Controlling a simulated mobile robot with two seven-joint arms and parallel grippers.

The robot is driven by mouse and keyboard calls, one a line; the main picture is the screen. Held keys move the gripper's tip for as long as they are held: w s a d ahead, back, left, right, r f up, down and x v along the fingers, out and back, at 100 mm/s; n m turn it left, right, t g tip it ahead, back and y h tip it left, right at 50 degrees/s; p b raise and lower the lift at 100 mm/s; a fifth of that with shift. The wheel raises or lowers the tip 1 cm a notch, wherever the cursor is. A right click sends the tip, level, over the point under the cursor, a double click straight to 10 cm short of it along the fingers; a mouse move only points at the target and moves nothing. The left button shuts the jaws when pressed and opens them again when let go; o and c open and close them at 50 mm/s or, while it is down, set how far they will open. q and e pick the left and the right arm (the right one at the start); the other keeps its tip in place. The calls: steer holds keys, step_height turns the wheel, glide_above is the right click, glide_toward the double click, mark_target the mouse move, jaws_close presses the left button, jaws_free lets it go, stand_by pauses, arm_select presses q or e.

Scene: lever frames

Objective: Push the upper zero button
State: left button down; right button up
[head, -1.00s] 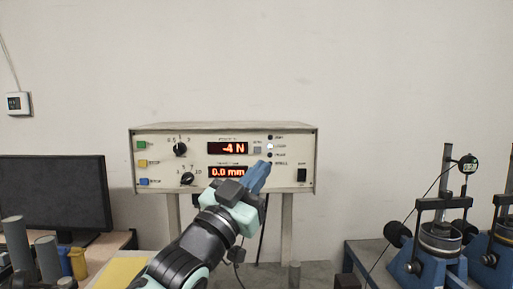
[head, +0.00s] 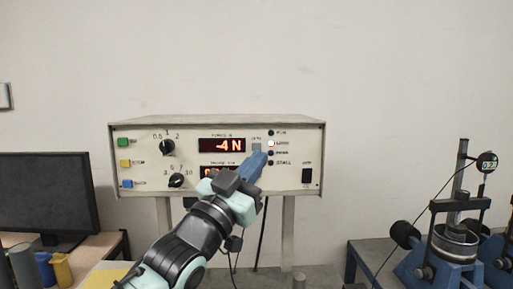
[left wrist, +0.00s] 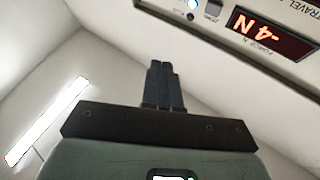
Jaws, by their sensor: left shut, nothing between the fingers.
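In the left wrist view the button (left wrist: 213,9) is at the top edge, beside that display (left wrist: 270,33). My left gripper (head: 260,156) is shut and empty, its blue fingers pointing up at the panel just below the button. In the left wrist view its fingertips (left wrist: 160,66) appear apart from the button. The lower display (head: 212,171) is mostly hidden by my gripper. My right gripper is out of view.
The control box (head: 310,150) has dials, coloured buttons, a column of lamps with one lit white (head: 271,143), and a black switch (head: 306,176). A monitor (head: 45,195) stands left; a blue test device with a gauge (head: 455,240) stands right.

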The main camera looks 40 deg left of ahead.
arm_select(q)
steer(key=w+a+p, duration=0.5)
steer(key=w+p, duration=0.1)
steer(key=w, duration=0.1)
steer(key=shift+a, duration=0.35)
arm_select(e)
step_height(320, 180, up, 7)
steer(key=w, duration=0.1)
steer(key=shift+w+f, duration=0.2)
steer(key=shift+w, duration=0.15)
arm_select(q)
steer(key=shift+a+p, duration=0.1)
steer(key=shift+p, duration=0.25)
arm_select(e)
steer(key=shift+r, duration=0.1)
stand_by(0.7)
arm_select(q)
steer(key=shift+w+a, duration=0.2)
steer(key=shift+w, duration=0.1)
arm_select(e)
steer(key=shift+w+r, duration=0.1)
